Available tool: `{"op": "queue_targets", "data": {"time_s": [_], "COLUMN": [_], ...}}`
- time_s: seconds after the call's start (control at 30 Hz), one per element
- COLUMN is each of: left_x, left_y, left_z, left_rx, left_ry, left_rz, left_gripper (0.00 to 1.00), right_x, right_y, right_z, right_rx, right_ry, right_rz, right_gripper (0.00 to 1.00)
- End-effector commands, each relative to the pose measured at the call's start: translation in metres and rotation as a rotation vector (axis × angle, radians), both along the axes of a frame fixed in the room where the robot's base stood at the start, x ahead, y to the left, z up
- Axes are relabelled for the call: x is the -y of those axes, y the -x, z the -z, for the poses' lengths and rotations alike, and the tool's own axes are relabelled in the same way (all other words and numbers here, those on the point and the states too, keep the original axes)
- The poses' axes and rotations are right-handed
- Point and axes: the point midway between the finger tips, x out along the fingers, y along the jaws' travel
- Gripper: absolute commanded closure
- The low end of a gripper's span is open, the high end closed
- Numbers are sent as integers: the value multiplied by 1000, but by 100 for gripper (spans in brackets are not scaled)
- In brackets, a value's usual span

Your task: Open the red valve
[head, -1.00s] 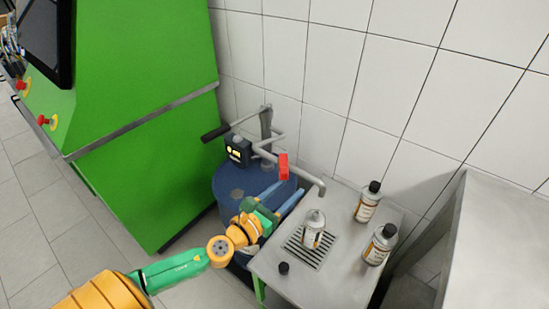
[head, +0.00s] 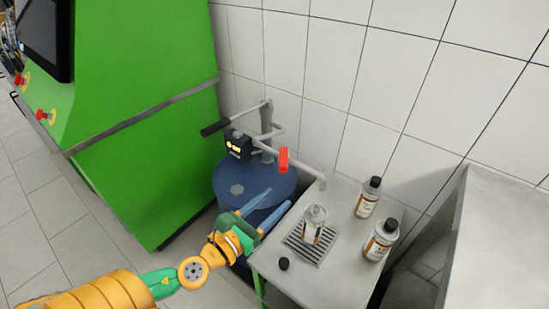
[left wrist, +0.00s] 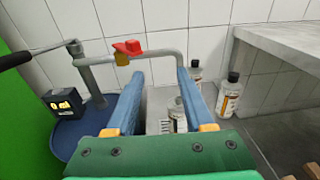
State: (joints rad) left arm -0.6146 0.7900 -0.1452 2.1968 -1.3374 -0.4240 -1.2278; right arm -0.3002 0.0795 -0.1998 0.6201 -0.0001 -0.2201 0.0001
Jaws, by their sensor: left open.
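The red valve (head: 284,160) is a small red handle on the grey pipe above the blue drum. In the left wrist view the red valve (left wrist: 128,47) sits on the horizontal pipe, above a brass-coloured fitting, ahead of the fingers. My left gripper (head: 265,213) is open and empty, with its blue fingers over the near side of the drum, below and in front of the valve. In the left wrist view the two fingers of the left gripper (left wrist: 156,85) are spread wide and do not touch the valve. My right gripper is not in view.
The blue drum (head: 236,189) carries a pump with a black meter (head: 237,146). A metal table (head: 325,269) with a grate holds an uncapped bottle (head: 314,225), a black cap (head: 284,264) and two capped bottles. A green machine (head: 150,160) stands left, tiled wall behind.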

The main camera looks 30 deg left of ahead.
Motion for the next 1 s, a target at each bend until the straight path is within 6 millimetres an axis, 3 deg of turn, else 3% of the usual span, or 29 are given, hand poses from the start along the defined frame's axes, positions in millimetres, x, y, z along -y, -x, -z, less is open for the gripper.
{"op": "queue_targets", "data": {"time_s": [0.13, 0.4, 0.47, 0.53, 0.57, 0.6, 0.7, 0.8, 1.0], "left_x": [-1, -2, -4, -19, -30, -48, -82, -95, -83], "left_y": [12, 14, 13, 12, 13, 16, 41, 73, 141], "left_z": [1, -2, 1, 26, 45, 78, 163, 228, 318], "left_rx": [-1, 2, -7, -75, -126, -206, -389, -498, -588], "left_ry": [0, 0, 11, 91, 160, 280, 636, 942, 1421], "left_rz": [0, 0, -8, -67, -116, -203, -460, -692, -1108], "left_gripper": [48, 48, 64, 83, 91, 100, 100, 100, 100], "right_x": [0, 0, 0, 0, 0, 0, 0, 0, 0], "right_y": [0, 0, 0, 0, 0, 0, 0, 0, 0], "right_z": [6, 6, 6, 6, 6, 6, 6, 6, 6], "right_rx": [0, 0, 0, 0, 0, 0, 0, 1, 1], "right_ry": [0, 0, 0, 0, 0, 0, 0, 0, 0], "right_rz": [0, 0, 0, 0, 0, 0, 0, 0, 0], "right_gripper": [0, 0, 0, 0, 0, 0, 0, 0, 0]}}
